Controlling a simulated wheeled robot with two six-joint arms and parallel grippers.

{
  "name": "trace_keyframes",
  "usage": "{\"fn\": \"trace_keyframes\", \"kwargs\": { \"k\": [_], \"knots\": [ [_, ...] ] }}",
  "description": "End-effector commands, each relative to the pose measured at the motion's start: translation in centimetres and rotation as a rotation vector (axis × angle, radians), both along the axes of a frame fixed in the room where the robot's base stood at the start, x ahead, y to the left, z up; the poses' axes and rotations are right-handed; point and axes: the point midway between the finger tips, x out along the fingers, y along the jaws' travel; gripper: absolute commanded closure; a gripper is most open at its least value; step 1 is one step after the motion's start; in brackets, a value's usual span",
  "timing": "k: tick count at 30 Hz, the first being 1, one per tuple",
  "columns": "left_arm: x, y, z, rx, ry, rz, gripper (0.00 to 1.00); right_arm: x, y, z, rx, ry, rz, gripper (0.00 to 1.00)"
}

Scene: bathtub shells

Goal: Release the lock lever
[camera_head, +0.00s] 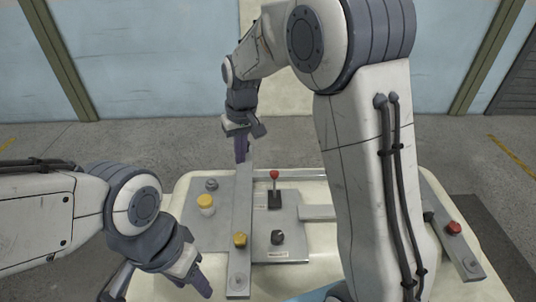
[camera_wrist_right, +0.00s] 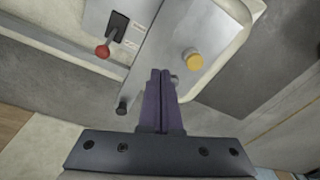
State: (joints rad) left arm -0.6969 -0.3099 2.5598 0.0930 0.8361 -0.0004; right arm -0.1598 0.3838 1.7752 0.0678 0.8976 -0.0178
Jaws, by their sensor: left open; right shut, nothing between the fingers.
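A lever with a red ball top (camera_head: 274,175) stands upright from a black slotted base (camera_head: 274,200) on the grey panel. It also shows at the upper left of the right wrist view (camera_wrist_right: 103,51). The frames do not confirm whether this is the lock lever. My right gripper (camera_head: 241,158) is shut and empty, pointing down near the panel's far edge, left of the red-topped lever. Its closed fingers (camera_wrist_right: 160,75) fill the middle of the right wrist view. My left gripper (camera_head: 195,285) is open and empty at the lower left, apart from the controls.
A yellow knob (camera_head: 205,202) sits left of a long grey bar (camera_head: 242,205). Another yellow knob (camera_head: 240,240) is on the bar, with a black knob (camera_head: 277,237) to its right. A red button (camera_head: 453,228) is far right. My right arm hides part of the panel.

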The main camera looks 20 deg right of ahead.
Motion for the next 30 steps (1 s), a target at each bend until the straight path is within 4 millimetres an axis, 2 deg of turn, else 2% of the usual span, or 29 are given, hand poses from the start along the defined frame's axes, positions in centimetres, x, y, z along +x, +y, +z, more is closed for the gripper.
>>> {"fn": "trace_keyframes", "kwargs": {
  "k": [1, 3, 6, 9, 13, 23, 26, 30],
  "knots": [
    [0.0, 0.0, 0.5, 0.0, 0.0, 0.0, 0.5, 2.8, -2.6, -0.8, -0.002, 0.001, -0.06, 1.0],
    [0.0, 0.0, 0.7, 0.0, 0.0, 0.0, 0.5, 5.6, -5.6, -1.8, -0.004, -0.004, -0.122, 1.0],
    [0.0, 0.0, 1.0, 0.0, 0.0, 0.0, 0.5, 8.2, -9.0, -3.1, -0.007, -0.009, -0.185, 1.0],
    [0.0, 0.0, 1.1, 0.0, 0.0, 0.0, 0.5, 9.5, -11.2, -3.9, -0.009, -0.013, -0.222, 1.0],
    [0.0, 0.0, 1.1, 0.0, 0.0, 0.0, 0.5, 10.0, -12.0, -4.3, -0.009, -0.016, -0.236, 1.0],
    [0.0, 0.0, 1.1, 0.0, 0.0, 0.0, 0.5, 10.0, -11.9, -4.5, -0.009, -0.015, -0.234, 1.0],
    [0.0, 0.0, 1.3, 0.0, 0.0, 0.0, 0.5, 10.1, -11.9, -5.3, -0.01, -0.014, -0.234, 1.0],
    [0.0, 0.0, 1.9, 0.0, 0.0, 0.0, 0.5, 10.2, -11.8, -7.6, -0.009, -0.011, -0.233, 1.0]
  ]
}}
